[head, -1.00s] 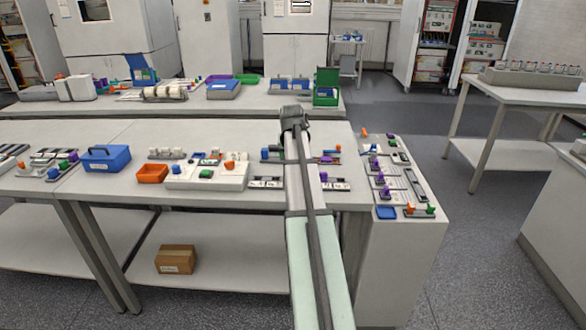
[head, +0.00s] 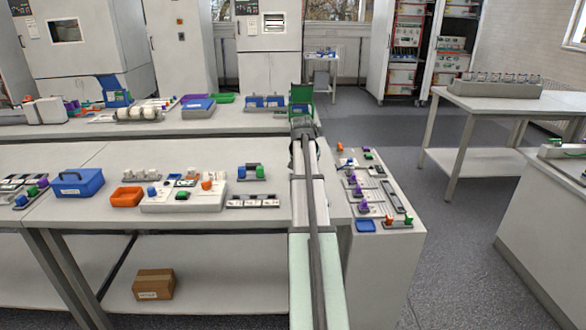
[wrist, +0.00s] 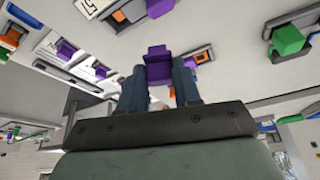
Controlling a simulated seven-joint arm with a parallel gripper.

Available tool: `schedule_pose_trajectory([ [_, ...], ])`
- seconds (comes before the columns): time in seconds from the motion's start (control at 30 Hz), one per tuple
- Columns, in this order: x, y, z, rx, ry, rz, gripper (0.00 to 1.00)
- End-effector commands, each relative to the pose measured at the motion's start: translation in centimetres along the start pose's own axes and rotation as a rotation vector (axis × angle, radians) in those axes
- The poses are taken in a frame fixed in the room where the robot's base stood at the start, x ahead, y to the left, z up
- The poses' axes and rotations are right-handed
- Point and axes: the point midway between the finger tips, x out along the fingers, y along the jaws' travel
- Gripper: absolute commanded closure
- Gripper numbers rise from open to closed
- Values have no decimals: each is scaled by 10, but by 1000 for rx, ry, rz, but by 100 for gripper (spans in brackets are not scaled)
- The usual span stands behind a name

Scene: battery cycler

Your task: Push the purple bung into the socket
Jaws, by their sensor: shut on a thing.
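The purple bung (wrist: 157,66) is between the two blue-grey fingertips of my gripper (wrist: 159,84) in the wrist view. The gripper is shut on it. A grey strip with an orange part (wrist: 201,57) shows just behind and right of the bung; I cannot tell whether they touch. I cannot make out which opening is the socket. In the head view my arm reaches over the bench, and it hides the fingers and the held bung.
Other purple pieces (wrist: 158,8) (wrist: 67,50) and a green block (wrist: 289,40) show around the gripper in the wrist view. In the head view, a side bench (head: 385,260) holds several purple pieces. A blue toolbox (head: 79,183) and orange bin (head: 126,197) stand left.

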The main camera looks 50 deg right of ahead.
Motion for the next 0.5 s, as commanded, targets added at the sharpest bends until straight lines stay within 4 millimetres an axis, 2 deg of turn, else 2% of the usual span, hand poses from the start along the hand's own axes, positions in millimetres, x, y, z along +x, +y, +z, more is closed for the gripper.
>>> schedule_pose_trajectory([
  [0.23, 2, 17, -5, 277, 0, 118, 96],
  [0.5, -4, 34, -4, 663, 1, 277, 96],
])
